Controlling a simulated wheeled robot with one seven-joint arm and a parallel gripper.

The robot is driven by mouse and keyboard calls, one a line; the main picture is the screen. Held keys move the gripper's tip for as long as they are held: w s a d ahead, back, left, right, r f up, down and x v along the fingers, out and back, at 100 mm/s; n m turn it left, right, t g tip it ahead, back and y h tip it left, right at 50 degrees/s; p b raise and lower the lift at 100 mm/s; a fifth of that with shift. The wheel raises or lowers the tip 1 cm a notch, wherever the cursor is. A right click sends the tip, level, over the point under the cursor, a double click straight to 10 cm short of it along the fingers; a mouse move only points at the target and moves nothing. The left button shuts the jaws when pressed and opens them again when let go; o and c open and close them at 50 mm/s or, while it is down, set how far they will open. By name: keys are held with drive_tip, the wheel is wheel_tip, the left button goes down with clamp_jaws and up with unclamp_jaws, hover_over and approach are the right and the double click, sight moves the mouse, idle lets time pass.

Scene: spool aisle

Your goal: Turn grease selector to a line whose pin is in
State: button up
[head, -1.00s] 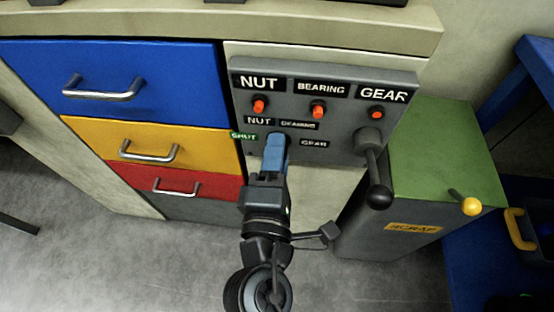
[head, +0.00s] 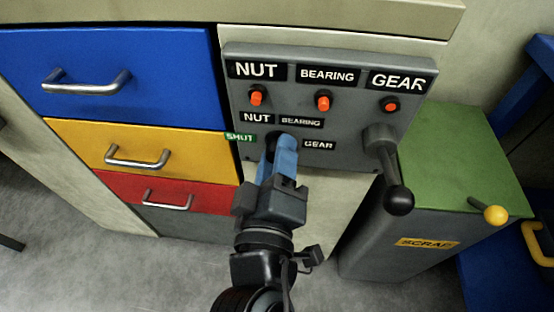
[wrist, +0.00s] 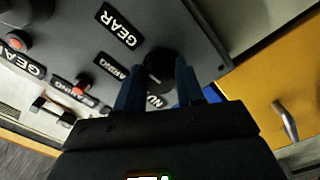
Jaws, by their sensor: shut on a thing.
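The grey panel (head: 235,110) has upper labels NUT, BEARING and GEAR, each above an orange pin. The NUT pin (head: 257,97) and BEARING pin (head: 323,102) stick out; the GEAR pin (head: 390,105) looks shorter, set deeper. Below, small labels SHUT, NUT, BEARING and GEAR surround the dark selector knob (wrist: 163,66). My gripper (head: 279,152) is shut on this knob, its blue fingers on either side in the wrist view. A pale mark shows on the knob's face there; which label it points to I cannot tell. In the head view the fingers mostly hide the knob.
A lever with a black ball (head: 398,200) hangs at the panel's right. The green-topped SCRAP bin (head: 455,150) with a yellow-knobbed handle stands beside it. Blue (head: 150,110), yellow (head: 75,135) and red drawers with metal handles are left of the panel.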

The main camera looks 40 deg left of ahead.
idle(0.3)
drive_tip(key=shift+f, duration=0.1)
drive_tip(key=o, duration=1)
drive_tip(key=shift+o, duration=0.2)
drive_tip(key=v, duration=0.7)
drive_tip(key=shift+s+d, duration=0.2)
drive_tip(key=shift+s, duration=0.15)
drive_tip(key=shift+d, duration=0.1)
